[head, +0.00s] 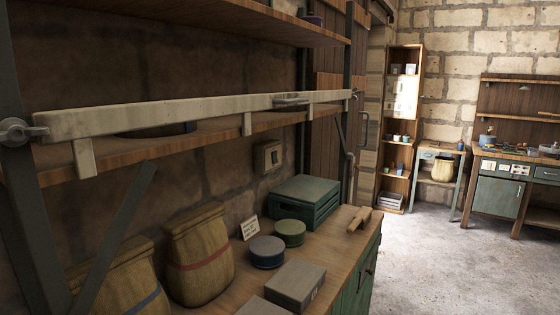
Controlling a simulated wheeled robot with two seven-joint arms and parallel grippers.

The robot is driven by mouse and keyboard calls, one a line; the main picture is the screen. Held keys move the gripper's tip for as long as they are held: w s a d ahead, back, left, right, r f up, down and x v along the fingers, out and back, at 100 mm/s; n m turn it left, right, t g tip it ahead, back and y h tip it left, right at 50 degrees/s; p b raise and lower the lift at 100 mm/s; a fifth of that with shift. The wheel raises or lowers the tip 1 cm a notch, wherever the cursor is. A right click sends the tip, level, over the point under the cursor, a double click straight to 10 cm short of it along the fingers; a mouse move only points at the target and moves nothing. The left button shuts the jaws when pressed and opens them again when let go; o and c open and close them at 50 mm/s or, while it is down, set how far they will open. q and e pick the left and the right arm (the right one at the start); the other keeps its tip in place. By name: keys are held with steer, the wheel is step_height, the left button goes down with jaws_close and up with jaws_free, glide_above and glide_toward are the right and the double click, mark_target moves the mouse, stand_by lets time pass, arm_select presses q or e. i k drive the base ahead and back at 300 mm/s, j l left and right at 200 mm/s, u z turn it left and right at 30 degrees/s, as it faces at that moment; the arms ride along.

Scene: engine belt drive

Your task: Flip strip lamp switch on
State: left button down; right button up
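A small beige switch box (268,157) with a darker middle is fixed to the brick wall, below the shelf and above the green crate. It is too small to tell which way its switch is set. A long pale bar (190,114) runs along the front of the shelf; I cannot tell whether it is the strip lamp, and it shows no glow. Neither of my grippers is in view.
Below the switch box, a wooden counter (340,232) holds a green crate (304,200), round tins (267,252), a grey box (295,285), a small card (249,228) and sacks (199,257). A shelf (205,137) overhangs it. The concrete floor (440,260) at right is clear.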

mark_target(274, 154)
steer(key=i+l+u, duration=0.1)
steer(key=l, duration=0.25)
steer(key=i+l+u, duration=0.1)
steer(key=i+l, duration=0.2)
steer(key=i+l+u, duration=0.1)
steer(key=l, duration=0.35)
steer(key=i+l+u, duration=0.1)
steer(key=l, duration=0.3)
steer(key=i+l+u, duration=0.1)
steer(key=i+l, duration=0.15)
steer(key=l, duration=0.15)
steer(key=i+l, duration=0.15)
steer(key=l, duration=0.25)
steer(key=i+l+u, duration=0.15)
steer(key=l, duration=0.3)
steer(key=i+l+u, duration=0.1)
steer(key=l, duration=0.3)
